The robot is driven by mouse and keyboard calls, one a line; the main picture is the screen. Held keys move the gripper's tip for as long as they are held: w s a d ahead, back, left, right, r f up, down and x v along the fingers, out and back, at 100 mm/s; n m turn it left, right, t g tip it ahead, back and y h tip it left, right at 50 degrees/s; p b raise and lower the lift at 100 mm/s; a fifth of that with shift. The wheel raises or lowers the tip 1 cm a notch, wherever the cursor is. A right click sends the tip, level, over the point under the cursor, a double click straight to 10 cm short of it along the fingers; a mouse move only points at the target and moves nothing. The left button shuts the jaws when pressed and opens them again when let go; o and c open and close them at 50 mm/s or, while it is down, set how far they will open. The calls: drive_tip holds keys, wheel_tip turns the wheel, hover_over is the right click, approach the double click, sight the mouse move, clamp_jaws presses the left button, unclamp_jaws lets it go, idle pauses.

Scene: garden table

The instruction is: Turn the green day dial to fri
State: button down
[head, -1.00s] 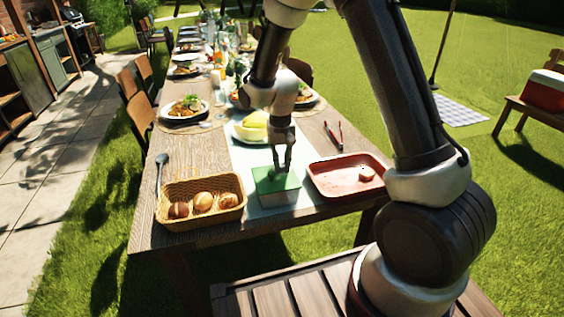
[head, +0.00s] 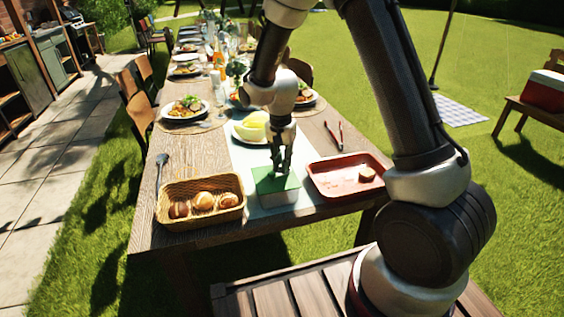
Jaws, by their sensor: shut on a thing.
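The green-topped box with a pale body (head: 279,201) stands on the pale runner near the front end of the table. Its green top (head: 264,185) faces up. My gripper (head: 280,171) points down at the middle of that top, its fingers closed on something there. The dial itself is too small and too covered by the fingers to make out. I cannot read any day marking or tell which day the dial points to.
A wicker basket of rolls (head: 226,215) stands left of the box, a red tray (head: 322,189) close to its right. Behind are a bowl with yellow food (head: 252,128) and red tongs (head: 334,136). A ladle (head: 161,160) lies at the left edge.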

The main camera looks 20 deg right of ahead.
drive_tip(key=c, duration=1.3)
unclamp_jaws()
drive_tip(key=shift+c, duration=0.2)
drive_tip(key=shift+r, duration=0.1)
wheel_tip(320, 180, up, 12)
drive_tip(key=shift+w+a, duration=0.1)
